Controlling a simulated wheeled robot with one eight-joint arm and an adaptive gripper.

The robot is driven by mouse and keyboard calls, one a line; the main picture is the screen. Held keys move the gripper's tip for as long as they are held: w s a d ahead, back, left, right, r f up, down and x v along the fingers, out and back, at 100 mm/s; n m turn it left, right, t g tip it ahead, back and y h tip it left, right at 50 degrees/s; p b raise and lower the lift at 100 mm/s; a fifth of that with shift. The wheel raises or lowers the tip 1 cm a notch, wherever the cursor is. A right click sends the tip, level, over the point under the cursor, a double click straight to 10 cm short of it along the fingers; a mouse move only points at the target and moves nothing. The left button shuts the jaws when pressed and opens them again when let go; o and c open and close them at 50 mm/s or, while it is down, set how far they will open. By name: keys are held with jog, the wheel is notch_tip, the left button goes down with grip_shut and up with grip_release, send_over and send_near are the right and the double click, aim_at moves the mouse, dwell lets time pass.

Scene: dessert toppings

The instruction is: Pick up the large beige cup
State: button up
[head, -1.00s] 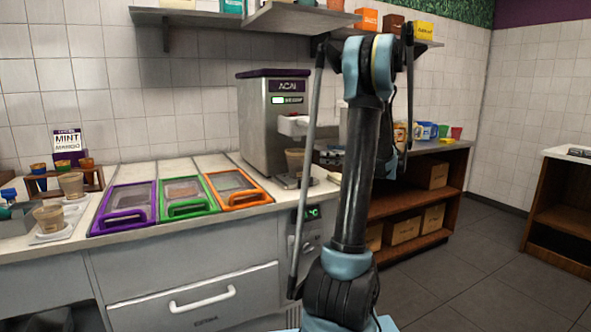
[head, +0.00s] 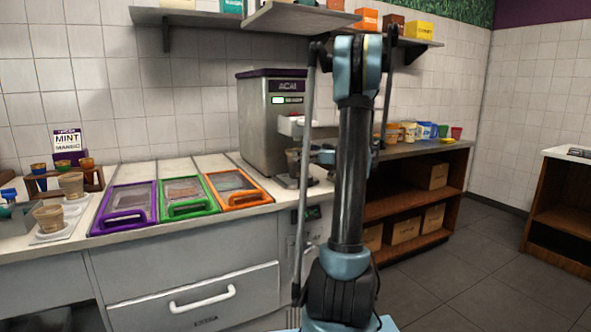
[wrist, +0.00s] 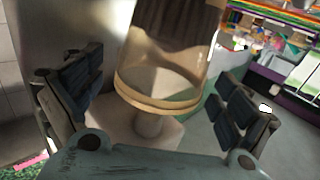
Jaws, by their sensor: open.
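The large beige cup (head: 293,160) stands under the spout of the acai machine in the head view. In the wrist view, which looks upside down, the translucent cup (wrist: 165,75) fills the middle, its rim toward the bottom of the picture and brown at its base end. My gripper (wrist: 160,98) is open, with one dark finger pad on each side of the cup and gaps showing. In the head view my gripper (head: 323,156) is just right of the cup, partly hidden by my arm.
The acai machine (head: 262,125) rises behind the cup, its white spout (head: 290,124) close above. Orange (head: 237,190), green (head: 186,197) and purple (head: 124,207) lidded bins lie left. Two smaller-looking cups (head: 71,184) (head: 48,217) stand farther left. A wooden shelf (head: 418,190) stands right.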

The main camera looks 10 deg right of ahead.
jog(key=shift+x, duration=0.8)
jog(key=c, duration=1.7)
